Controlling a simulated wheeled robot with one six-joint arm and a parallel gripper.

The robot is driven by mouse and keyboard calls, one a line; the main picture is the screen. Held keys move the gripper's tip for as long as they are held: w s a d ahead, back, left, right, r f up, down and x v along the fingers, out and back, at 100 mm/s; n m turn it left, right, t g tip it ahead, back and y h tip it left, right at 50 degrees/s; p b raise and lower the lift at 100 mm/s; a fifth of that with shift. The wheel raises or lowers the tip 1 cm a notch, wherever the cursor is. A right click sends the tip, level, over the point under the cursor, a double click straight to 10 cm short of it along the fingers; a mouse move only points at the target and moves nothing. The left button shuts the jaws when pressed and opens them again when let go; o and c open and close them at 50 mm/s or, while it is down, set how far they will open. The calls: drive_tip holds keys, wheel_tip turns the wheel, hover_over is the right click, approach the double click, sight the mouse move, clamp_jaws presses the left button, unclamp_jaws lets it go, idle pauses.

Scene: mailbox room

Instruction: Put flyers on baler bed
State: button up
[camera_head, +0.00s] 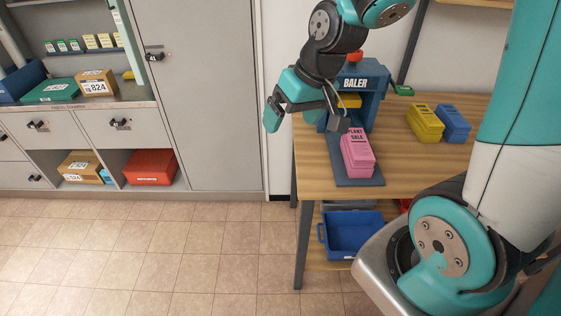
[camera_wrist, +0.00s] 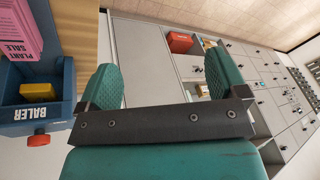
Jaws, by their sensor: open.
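A pink stack of flyers marked "PLANT SALE" (camera_head: 357,155) lies on the flat dark bed (camera_head: 362,182) in front of the blue baler (camera_head: 371,77). Part of the stack shows at the left edge of the wrist view (camera_wrist: 20,45), beside the baler (camera_wrist: 67,85). A yellow block (camera_head: 349,100) sits inside the baler opening. My gripper (camera_wrist: 165,80) is open with nothing between its fingers. In the head view it is above and to the left of the pink stack, apart from it, near the table's left edge.
The wooden table (camera_head: 313,170) also holds a yellow stack (camera_head: 425,124) and a blue stack (camera_head: 453,124) at the right. A blue bin (camera_head: 352,236) stands on the lower shelf. Grey cabinets (camera_head: 205,80) with boxes line the left wall. The tiled floor between is clear.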

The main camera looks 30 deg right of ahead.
drive_tip(key=s+a+r+n+g, duration=0.1)
drive_tip(key=s+a+r+n, duration=0.2)
drive_tip(key=s+a, duration=0.3)
drive_tip(key=s+a+r+n+g+y, duration=0.1)
drive_tip(key=s+a+r+n+g, duration=0.1)
drive_tip(key=s+a, duration=0.4)
drive_tip(key=s+r+n, duration=0.1)
drive_tip(key=s, duration=0.2)
drive_tip(key=shift+s+a+n+y, duration=0.3)
drive_tip(key=shift+a+n, duration=0.1)
